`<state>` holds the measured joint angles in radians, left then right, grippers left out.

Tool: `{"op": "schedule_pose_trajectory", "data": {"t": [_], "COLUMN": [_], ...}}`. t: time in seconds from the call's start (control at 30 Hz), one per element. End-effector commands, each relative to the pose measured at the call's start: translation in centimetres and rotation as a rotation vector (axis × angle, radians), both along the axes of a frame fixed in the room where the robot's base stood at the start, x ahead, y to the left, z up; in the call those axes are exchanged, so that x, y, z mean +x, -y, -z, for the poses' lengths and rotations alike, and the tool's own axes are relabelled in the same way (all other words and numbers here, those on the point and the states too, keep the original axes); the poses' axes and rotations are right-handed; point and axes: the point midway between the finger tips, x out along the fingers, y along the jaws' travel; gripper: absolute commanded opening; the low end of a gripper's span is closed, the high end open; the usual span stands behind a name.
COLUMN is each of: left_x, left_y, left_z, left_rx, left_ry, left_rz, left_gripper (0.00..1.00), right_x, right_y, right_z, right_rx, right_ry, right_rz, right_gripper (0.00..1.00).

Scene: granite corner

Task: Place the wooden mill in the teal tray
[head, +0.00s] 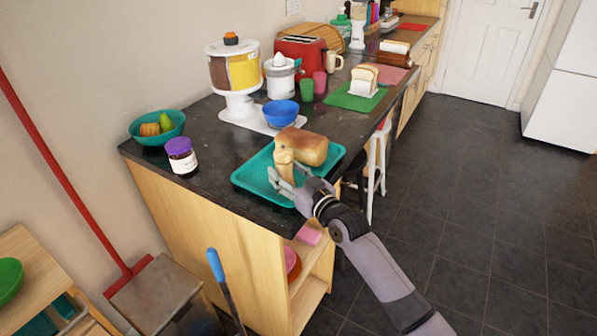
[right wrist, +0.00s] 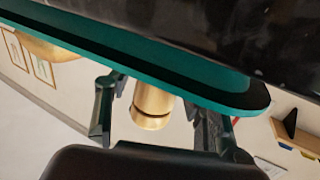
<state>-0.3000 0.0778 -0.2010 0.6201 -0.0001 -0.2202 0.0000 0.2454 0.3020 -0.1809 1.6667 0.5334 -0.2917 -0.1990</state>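The wooden mill (head: 285,163) is light tan and stands roughly upright in the teal tray (head: 248,182), just in front of a bread loaf. My right gripper (head: 284,184) reaches in from the lower right, with its fingers at the mill's lower part. The right wrist view shows the mill (right wrist: 152,103) between the two spread fingers, with a gap visible on each side. The tray's rim (right wrist: 225,98) crosses that view. The mill's base is partly hidden by my fingers in the head view. My left gripper is not in view.
The bread loaf (head: 305,146) lies in the tray. A jar with a purple lid (head: 181,156), a teal bowl (head: 171,138), a blue bowl (head: 281,113) and a drink dispenser (head: 234,73) stand nearby on the dark counter (head: 220,150). The counter between jar and tray is clear.

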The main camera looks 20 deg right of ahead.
Motion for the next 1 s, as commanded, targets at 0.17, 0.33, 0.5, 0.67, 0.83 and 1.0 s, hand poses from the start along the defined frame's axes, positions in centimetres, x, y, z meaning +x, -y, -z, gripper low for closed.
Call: {"op": "schedule_pose_trajectory", "data": {"t": [0.17, 0.33, 0.5, 0.67, 0.83, 1.0], "left_x": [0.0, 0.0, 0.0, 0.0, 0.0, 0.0], "left_y": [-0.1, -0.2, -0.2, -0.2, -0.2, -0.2], "left_z": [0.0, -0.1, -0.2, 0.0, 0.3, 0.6], "left_rx": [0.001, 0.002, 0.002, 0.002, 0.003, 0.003], "left_ry": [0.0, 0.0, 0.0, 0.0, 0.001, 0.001], "left_rz": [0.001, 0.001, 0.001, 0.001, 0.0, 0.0], "left_gripper": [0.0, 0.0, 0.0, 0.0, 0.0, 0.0], "right_x": [0.0, 0.0, -0.7, -3.6, -7.1, -9.8], "right_y": [0.0, 0.0, 0.3, 1.0, 1.9, 2.6], "right_z": [0.0, -0.1, -0.3, -0.3, -0.3, -0.4], "right_rx": [0.0, 0.0, 0.0, 0.0, -0.002, -0.001], "right_ry": [0.0, 0.0, 0.0, -0.001, 0.0, 0.0], "right_rz": [0.0, 0.0, 0.001, 0.001, 0.0, -0.001], "right_gripper": [0.56, 0.56, 0.56, 0.56, 0.56, 0.56]}}
